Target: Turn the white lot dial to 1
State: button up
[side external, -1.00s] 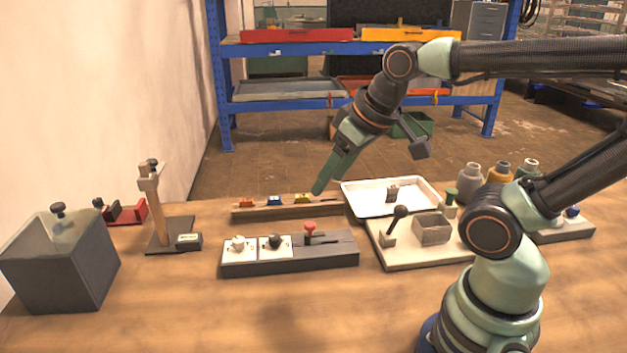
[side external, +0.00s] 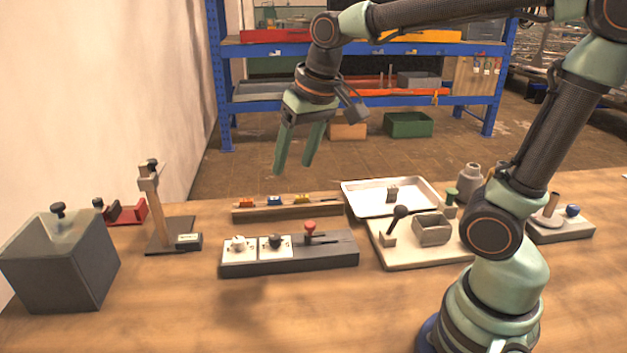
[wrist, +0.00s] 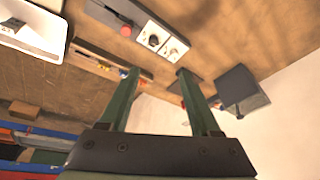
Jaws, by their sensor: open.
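The white lot dial (side external: 238,243) sits on a white plate at the left end of a dark grey panel block. A black dial (side external: 275,241) on a second white plate is just right of it, and a red-knobbed lever (side external: 310,228) stands further right. In the wrist view the white dial (wrist: 173,51) shows beyond my fingers, next to the black dial (wrist: 153,40). My gripper (side external: 293,168) is open and empty, pointing down, in the air above and behind the panel. The numbers around the dial are too small to read.
A wooden rack (side external: 288,208) with small coloured blocks lies behind the panel. A post stand (side external: 160,205) and grey bin (side external: 62,262) stand at left. A white tray (side external: 365,200) and a board with a black-knobbed lever (side external: 400,212) are at right. The front tabletop is clear.

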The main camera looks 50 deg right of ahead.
jog(key=w+a+f+m+g, duration=0.2)
jog(key=w+f+m, duration=0.1)
jog(key=w, duration=0.5)
jog(key=m+g, duration=0.2)
send_over(238, 239)
notch_tip(238, 239, down, 7)
notch_tip(238, 239, down, 12)
jog(key=shift+s+r, duration=0.1)
jog(key=shift+r, duration=0.15)
grip_shut()
